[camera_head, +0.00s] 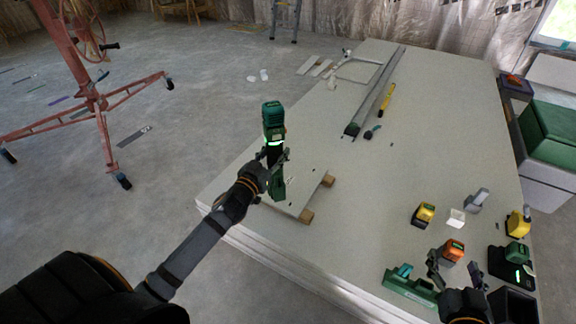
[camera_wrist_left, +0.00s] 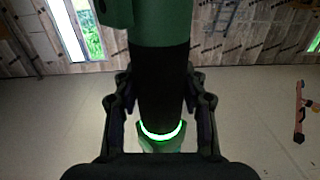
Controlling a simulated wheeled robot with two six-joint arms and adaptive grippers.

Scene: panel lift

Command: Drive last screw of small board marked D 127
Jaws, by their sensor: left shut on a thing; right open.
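My left gripper (camera_head: 272,172) is shut on a green and black screwdriver (camera_head: 273,118) with a glowing green ring. The tool stands roughly upright over the small board (camera_head: 300,184), which rests on wooden blocks (camera_head: 306,216) on the panel stack. In the left wrist view the screwdriver (camera_wrist_left: 160,85) sits between the fingers of the left gripper (camera_wrist_left: 162,110). The tool's tip and any screw under it cannot be made out, nor can the marking on the board. My right gripper (camera_head: 456,268) is open, around or just above an orange and green device (camera_head: 452,250) at the near right.
The panel stack (camera_head: 400,170) is largely clear in the middle. Near the right edge are a yellow tape measure (camera_head: 424,214), a white block (camera_head: 456,218), a green tool (camera_head: 410,286) and a charger (camera_head: 512,266). Long metal profiles (camera_head: 376,92) lie further back. A red lift (camera_head: 95,100) stands left.

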